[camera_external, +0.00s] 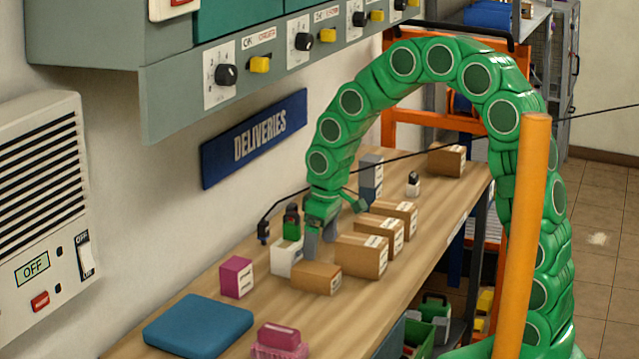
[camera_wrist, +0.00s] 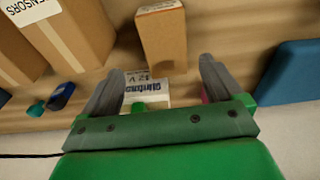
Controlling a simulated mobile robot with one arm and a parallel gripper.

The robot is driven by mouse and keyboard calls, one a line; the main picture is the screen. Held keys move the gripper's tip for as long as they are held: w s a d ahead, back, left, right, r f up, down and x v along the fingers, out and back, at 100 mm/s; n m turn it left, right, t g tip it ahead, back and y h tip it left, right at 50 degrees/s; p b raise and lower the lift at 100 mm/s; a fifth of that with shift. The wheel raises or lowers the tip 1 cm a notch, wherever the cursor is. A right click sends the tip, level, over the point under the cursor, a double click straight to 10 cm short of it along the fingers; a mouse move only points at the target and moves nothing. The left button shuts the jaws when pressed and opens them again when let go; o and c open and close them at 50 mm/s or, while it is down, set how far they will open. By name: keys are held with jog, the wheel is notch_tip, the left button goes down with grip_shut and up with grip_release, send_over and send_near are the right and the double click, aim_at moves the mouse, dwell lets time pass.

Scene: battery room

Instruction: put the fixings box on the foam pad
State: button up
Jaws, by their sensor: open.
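The blue foam pad (camera_external: 198,325) lies flat and bare at the near end of the bench; its edge shows at the right of the wrist view (camera_wrist: 293,72). A small brown cardboard box (camera_external: 316,278), possibly the fixings box, stands on the bench right of the pad; its lettering is not readable. It also shows at the top middle of the wrist view (camera_wrist: 162,38). My gripper (camera_external: 321,240) is open and empty, pointing down just behind this box. In the wrist view, my open fingers (camera_wrist: 160,72) have a white 12 V battery (camera_wrist: 148,92) showing between them.
Larger cardboard boxes (camera_external: 362,255) stand close on the right; one reads "SENSORS" in the wrist view. A magenta box (camera_external: 236,277) stands between pad and battery. A pink container (camera_external: 279,340) is near the front edge. A green bottle-like item (camera_external: 292,222) stands behind the battery.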

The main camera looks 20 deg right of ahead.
aim_at(316, 268)
jog(key=shift+a+f, duration=0.15)
jog(key=shift+f, duration=1.15)
jog(key=shift+a+f, duration=0.2)
jog(key=shift+f, duration=1.05)
jog(key=shift+a+f, duration=0.15)
jog(key=shift+f, duration=1.15)
jog(key=shift+c, duration=0.2)
jog(key=c, duration=1.2)
jog(key=shift+c, duration=0.2)
jog(key=shift+r, duration=0.1)
